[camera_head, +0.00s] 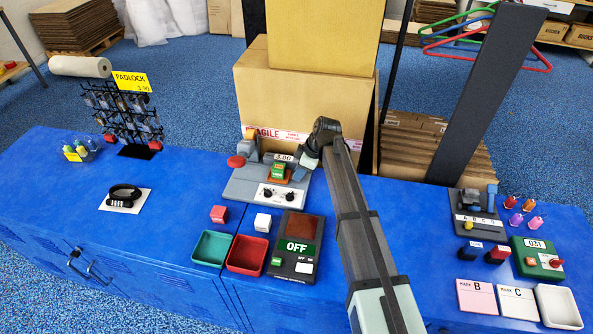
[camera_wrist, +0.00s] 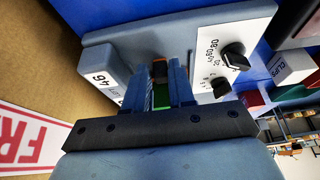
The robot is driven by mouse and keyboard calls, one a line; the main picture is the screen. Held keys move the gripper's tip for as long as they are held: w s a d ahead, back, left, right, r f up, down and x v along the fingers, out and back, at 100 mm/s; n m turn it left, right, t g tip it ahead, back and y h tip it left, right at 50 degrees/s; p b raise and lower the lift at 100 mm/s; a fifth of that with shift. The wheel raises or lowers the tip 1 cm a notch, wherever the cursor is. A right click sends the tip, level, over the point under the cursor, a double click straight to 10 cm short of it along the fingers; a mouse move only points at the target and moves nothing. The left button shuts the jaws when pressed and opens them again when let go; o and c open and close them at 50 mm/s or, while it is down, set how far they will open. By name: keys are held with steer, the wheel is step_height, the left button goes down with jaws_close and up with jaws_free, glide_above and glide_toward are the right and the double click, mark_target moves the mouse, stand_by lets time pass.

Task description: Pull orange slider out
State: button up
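The orange slider (camera_head: 277,180) shows beside a green block on a grey device (camera_head: 236,188) at the middle of the bench. In the wrist view, a small orange-brown end (camera_wrist: 159,70) shows between my fingers, with a green part (camera_wrist: 161,96) nearer my palm. My gripper (camera_wrist: 159,78) has its two blue-grey fingers apart, one on either side of these parts; I cannot tell whether they touch. In the head view, my wrist (camera_head: 322,138) is just right of and behind the slider, and the fingers are hard to make out.
A red button (camera_head: 237,161) sits on the device's left. Large cartons (camera_head: 303,105) stand close behind. Trays (camera_head: 211,249) and an OFF panel (camera_head: 297,247) lie in front.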

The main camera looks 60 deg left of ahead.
steer(key=o, duration=0.4)
steer(key=shift+s+a, duration=0.1)
steer(key=shift+c, duration=0.2)
steer(key=shift+r, duration=0.1)
steer(key=v, duration=1.3)
steer(key=shift+r, duration=0.3)
